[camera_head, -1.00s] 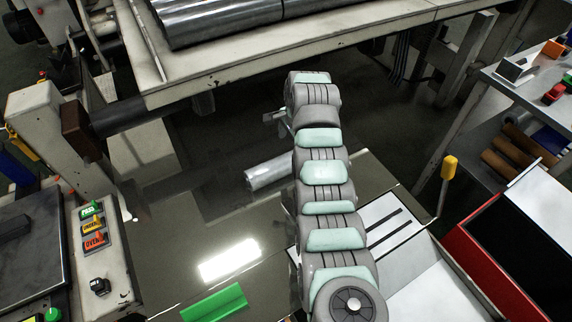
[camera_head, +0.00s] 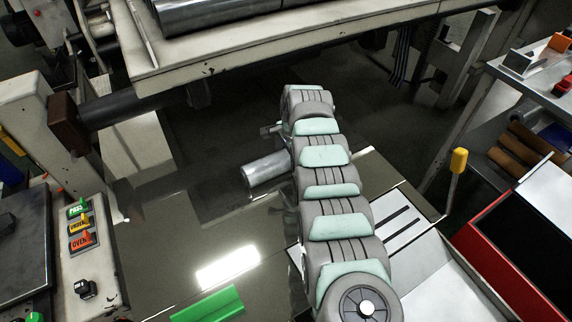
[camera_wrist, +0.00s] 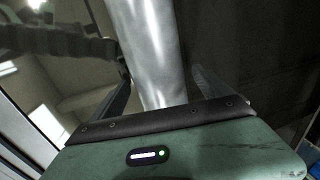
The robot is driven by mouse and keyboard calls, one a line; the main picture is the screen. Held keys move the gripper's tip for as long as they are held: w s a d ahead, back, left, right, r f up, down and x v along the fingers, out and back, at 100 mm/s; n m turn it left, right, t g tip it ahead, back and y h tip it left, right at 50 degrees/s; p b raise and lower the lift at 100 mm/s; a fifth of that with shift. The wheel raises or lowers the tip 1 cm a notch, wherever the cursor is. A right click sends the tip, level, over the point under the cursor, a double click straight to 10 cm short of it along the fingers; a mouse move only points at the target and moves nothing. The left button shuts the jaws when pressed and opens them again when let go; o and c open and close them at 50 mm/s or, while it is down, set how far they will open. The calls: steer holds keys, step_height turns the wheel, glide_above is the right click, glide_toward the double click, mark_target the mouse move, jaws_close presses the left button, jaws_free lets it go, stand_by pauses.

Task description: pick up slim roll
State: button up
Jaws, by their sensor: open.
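The slim roll is a silvery, shiny cylinder (camera_head: 266,171) lying on the dark glossy surface left of my arm in the head view. Its right end is hidden behind my arm. In the wrist view the roll (camera_wrist: 145,35) runs from the top edge down to the front of my gripper. My gripper (camera_wrist: 160,80) is open, with a dark finger to the left of the roll and a pale, see-through-looking finger to its right. I cannot tell whether either finger touches the roll. In the head view my gripper is mostly hidden behind my arm.
A machine frame with large silver rolls (camera_head: 215,12) stands at the back. A control box with coloured buttons (camera_head: 80,225) is at left, a green block (camera_head: 208,303) in front. A red-edged bin (camera_head: 500,240) and shelves are at right. The glossy surface around the roll is mostly clear.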

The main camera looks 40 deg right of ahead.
jaws_close()
stand_by(1.0)
